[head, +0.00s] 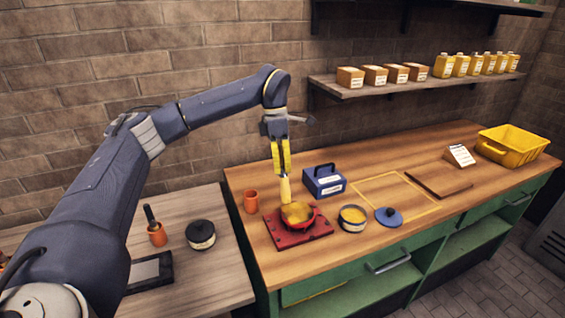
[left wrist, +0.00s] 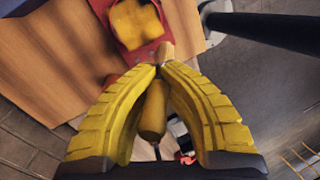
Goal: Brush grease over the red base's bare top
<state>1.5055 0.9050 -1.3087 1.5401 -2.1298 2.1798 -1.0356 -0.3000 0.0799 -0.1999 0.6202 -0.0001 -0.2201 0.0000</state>
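The red base (head: 284,236) sits near the front left of the wooden bench, with a raised round part on it. Its top carries a yellow layer (head: 297,212), which also shows in the left wrist view (left wrist: 137,22). My left gripper (head: 283,172) is above the base, its yellow fingers shut on the brush's handle (head: 285,190). The handle also shows between the fingers in the left wrist view (left wrist: 153,112). The brush points down at the yellow top; its bristles are hard to make out, so I cannot tell contact. An open tin of yellow grease (head: 352,214) stands right of the base. My right gripper is not in view.
A blue lid (head: 389,216) lies right of the tin. A blue box (head: 323,182) stands behind the base, and an orange cup (head: 250,202) left of it.

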